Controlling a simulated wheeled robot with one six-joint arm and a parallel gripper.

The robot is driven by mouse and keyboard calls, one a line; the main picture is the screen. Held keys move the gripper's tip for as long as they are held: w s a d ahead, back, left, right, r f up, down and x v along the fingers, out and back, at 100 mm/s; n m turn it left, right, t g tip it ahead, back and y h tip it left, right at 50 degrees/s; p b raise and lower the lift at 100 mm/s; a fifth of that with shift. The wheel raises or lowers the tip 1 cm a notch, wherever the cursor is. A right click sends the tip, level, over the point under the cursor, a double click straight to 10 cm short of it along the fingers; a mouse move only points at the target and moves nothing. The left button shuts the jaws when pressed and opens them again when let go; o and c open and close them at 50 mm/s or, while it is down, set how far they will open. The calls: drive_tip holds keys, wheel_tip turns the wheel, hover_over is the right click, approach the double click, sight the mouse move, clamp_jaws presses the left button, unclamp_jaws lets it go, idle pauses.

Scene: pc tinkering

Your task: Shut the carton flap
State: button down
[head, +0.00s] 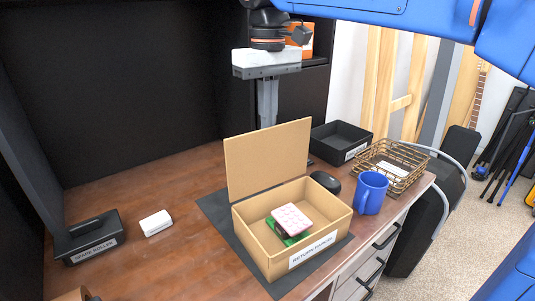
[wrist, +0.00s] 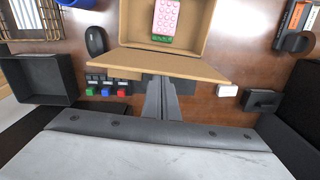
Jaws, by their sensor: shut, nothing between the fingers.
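The open carton (head: 262,245), labelled "RETURN PARCEL", stands on a dark mat on the desk. Its flap (head: 267,160) stands up from the back edge, nearly upright. In the wrist view the flap (wrist: 175,66) shows edge-on as a wide tan strip. Inside the carton a pink dotted item (head: 291,220) lies on a green one. My gripper (head: 268,122) points down behind the flap, its fingers together and empty. The flap hides the fingertips in the head view. The wrist view shows the fingers (wrist: 165,83) close to the flap's outer side; I cannot tell if they touch.
A blue mug (head: 371,193), a black mouse (head: 325,181), a wire basket (head: 393,165) and a black tray (head: 340,143) stand right of the carton. A white case (head: 156,223) and a black holder (head: 90,240) are at left. Bare desk lies between.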

drive_tip(key=shift+s+d, duration=0.35)
drive_tip(key=shift+s, duration=0.3)
drive_tip(key=shift+s+d, duration=0.3)
drive_tip(key=shift+s, duration=0.3)
wheel_tip(320, 180, up, 8)
idle(0.9)
idle(1.0)
